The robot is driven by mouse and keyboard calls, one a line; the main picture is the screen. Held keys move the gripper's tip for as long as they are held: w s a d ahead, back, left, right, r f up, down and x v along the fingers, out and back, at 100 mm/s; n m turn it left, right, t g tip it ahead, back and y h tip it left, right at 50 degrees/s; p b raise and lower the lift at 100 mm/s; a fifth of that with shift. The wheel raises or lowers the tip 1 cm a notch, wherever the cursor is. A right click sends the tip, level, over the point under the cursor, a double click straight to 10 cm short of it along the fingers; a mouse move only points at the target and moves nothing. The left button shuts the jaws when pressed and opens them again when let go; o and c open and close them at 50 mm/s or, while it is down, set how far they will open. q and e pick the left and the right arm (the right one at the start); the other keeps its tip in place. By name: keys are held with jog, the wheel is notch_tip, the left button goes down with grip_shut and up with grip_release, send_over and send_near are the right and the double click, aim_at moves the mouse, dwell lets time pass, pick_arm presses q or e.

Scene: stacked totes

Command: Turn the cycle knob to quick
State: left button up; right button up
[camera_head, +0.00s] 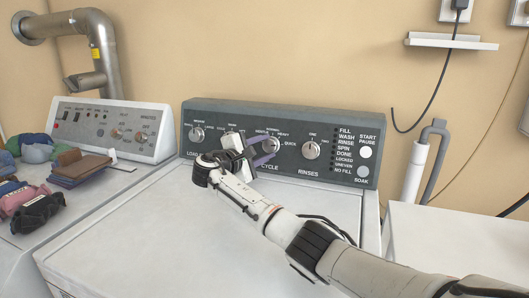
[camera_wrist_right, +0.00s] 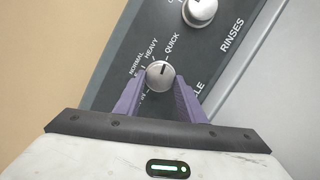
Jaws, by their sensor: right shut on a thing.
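The cycle knob (camera_head: 271,143) is a round silver knob on the dark washer panel (camera_head: 345,117), above the word CYCLE. In the right wrist view the cycle knob (camera_wrist_right: 160,74) sits between my purple fingertips, with NORMAL, HEAVY and QUICK printed around it. Its dark pointer line points up in that view, towards the HEAVY and QUICK side; I cannot tell exactly which mark it meets. My right gripper (camera_head: 260,151) is shut on the knob, and its fingers also show in the right wrist view (camera_wrist_right: 158,92). My left gripper is not in view.
Other knobs are on the panel: the load knob (camera_head: 197,134) at left and the rinses knob (camera_head: 311,150) at right. The start button (camera_head: 366,152) is farther right. Folded clothes (camera_head: 78,166) lie on the left machine. The washer lid (camera_head: 130,225) is clear.

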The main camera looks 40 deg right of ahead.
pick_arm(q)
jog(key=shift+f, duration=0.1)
pick_arm(e)
jog(key=shift+f, duration=0.1)
dwell(0.3)
jog(key=o, duration=1)
jog(key=shift+o, duration=0.2)
jog(key=shift+a+r+p, duration=0.3)
jog(key=shift+a+p, duration=0.1)
jog(key=shift+p, duration=0.1)
pick_arm(q)
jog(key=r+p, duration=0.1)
jog(key=p, duration=0.1)
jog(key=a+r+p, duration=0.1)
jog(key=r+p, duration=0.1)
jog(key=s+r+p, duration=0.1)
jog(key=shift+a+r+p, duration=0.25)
jog(key=shift+p, duration=0.15)
pick_arm(e)
jog(key=f+v, duration=0.1)
jog(key=v, duration=0.8)
jog(key=shift+a+r, duration=0.25)
jog(key=shift+r, duration=0.1)
jog(key=shift+s, duration=0.15)
